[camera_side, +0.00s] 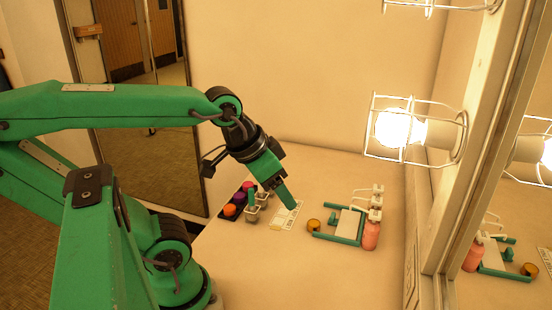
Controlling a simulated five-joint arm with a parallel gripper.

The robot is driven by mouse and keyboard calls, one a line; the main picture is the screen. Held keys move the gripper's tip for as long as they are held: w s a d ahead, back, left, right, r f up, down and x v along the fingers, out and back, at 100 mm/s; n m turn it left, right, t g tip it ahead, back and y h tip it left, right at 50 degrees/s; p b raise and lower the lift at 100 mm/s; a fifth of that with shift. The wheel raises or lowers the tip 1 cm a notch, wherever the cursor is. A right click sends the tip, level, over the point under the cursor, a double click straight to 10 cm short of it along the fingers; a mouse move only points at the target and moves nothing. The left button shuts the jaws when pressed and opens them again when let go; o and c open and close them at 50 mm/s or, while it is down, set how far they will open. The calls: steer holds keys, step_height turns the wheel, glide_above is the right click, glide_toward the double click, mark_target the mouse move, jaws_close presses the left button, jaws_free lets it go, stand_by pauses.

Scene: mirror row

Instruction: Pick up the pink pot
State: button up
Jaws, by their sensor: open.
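My gripper (272,203) points down over the table, with its two green fingers apart and nothing seen between them. A dark tray (226,219) lies to its left and holds small round pots: an orange pot (229,210), a purple pot (239,198) and a magenta pot (249,187) at the far end. The magenta one may be the pink pot, but it is too small to be sure of its colour. My left finger is close to the tray's right side; I cannot tell its height above the table.
Small pale cups (253,214) stand beside the dark tray. A printed card (286,215) lies below my gripper. To the right are an amber jar (313,226), a green-edged rack (335,240) and a salmon bottle (371,235). A mirror and caged lamp (400,130) border the right side.

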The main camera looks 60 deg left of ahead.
steer(key=shift+w, duration=0.1)
steer(key=w+a+n+g+y, duration=0.1)
steer(key=w+a+n+g, duration=0.1)
steer(key=w+a+n, duration=0.6)
steer(key=n+g+h, duration=0.1)
steer(key=n+g, duration=0.3)
steer(key=n, duration=1.5)
glide_toward(248, 184)
steer(key=shift+d+f, duration=0.2)
steer(key=shift+d, duration=0.1)
steer(key=shift+s+a+f, duration=0.15)
steer(key=shift+s+a, duration=0.05)
steer(key=shift+f, duration=3.9)
